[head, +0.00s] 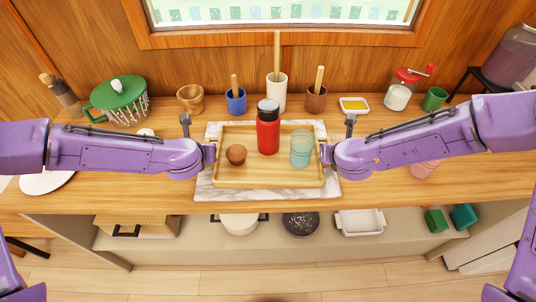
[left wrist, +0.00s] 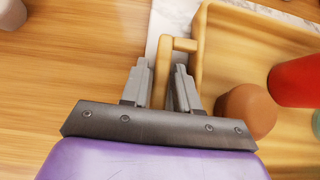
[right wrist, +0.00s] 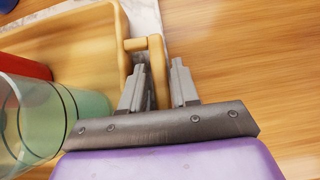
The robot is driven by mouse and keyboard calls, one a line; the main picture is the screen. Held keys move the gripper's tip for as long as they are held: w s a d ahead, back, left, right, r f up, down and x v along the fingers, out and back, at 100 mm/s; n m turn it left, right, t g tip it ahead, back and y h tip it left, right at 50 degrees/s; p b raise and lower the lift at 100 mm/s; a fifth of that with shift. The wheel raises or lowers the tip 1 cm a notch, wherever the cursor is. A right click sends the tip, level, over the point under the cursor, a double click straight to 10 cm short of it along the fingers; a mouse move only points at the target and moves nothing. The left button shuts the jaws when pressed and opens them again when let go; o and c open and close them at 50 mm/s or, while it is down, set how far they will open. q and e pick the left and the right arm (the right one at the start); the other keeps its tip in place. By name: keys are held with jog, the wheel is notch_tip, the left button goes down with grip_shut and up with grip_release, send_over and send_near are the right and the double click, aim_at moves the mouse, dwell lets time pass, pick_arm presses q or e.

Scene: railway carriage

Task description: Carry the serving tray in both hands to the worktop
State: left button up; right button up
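The serving tray (head: 270,184) is pale wood with raised sides. It lies level over a marble slab at the middle of the counter; I cannot tell whether it touches the slab. My left gripper (left wrist: 161,75) is shut on the left handle (left wrist: 162,62), one finger on each side. My right gripper (right wrist: 158,75) is shut on the right handle (right wrist: 158,60) the same way.
Behind the tray stand a blue mortar (head: 236,102), a white crock (head: 276,92), a brown cup (head: 316,100) and a butter dish (head: 354,106). A shelf below holds dishes. A pink cup (head: 425,170) stands near my right arm.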

pick_arm(q)
jog(key=shift+s, duration=0.1)
grip_shut()
pick_arm(e)
grip_shut()
pick_arm(q)
jog(key=shift+r, duration=0.15)
pick_arm(e)
jog(key=shift+r, duration=0.15)
dwell(0.8)
